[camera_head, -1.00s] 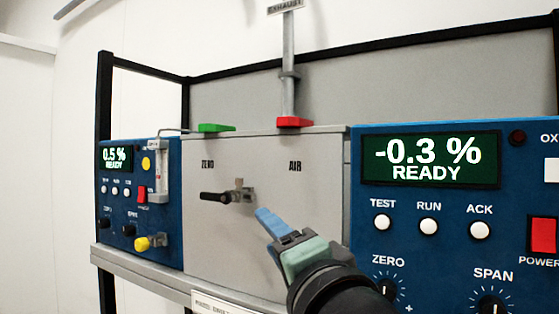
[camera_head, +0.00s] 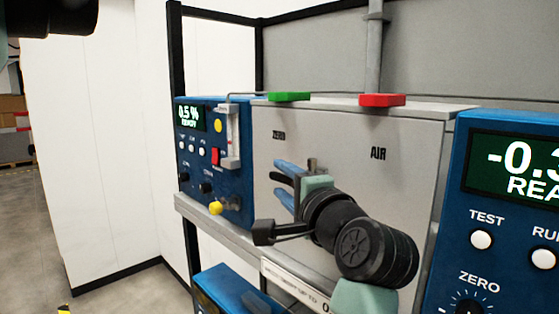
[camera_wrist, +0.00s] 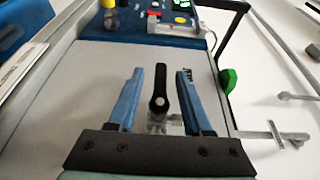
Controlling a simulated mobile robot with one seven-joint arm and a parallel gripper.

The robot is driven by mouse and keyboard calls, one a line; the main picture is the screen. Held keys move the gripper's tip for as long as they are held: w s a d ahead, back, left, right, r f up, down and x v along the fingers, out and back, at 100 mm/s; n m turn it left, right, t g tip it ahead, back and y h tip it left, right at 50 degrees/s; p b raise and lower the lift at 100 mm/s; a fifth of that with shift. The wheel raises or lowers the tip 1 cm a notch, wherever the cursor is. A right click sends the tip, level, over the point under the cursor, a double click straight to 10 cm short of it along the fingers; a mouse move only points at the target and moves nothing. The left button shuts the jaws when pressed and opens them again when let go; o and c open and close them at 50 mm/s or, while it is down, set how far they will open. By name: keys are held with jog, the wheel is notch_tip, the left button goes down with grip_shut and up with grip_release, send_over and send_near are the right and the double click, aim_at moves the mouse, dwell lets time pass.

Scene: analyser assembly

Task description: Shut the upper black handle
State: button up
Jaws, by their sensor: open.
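The black handle (camera_head: 281,179) is on the front of the grey box (camera_head: 335,140), below the ZERO label. It points left from a metal valve fitting and lies along the box face. In the wrist view the black handle (camera_wrist: 159,92) stands between the two blue fingers, with a gap on each side. My gripper (camera_head: 279,181) is open around the handle, its fingers above and below it, and it also shows in the wrist view (camera_wrist: 159,74). My wrist hides part of the box face to the right and below.
A green block (camera_head: 289,97) and a red block (camera_head: 382,100) sit on the box's top edge. A blue panel with a yellow knob (camera_head: 216,208) stands to the left. A larger blue panel (camera_head: 480,215) stands at the right. The shelf edge (camera_head: 225,222) runs below.

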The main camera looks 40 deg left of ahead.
jog(key=shift+p+x, duration=0.35)
jog(key=shift+x, duration=0.5)
jog(key=shift+w+a, duration=0.15)
jog(key=shift+a, duration=0.1)
grip_shut()
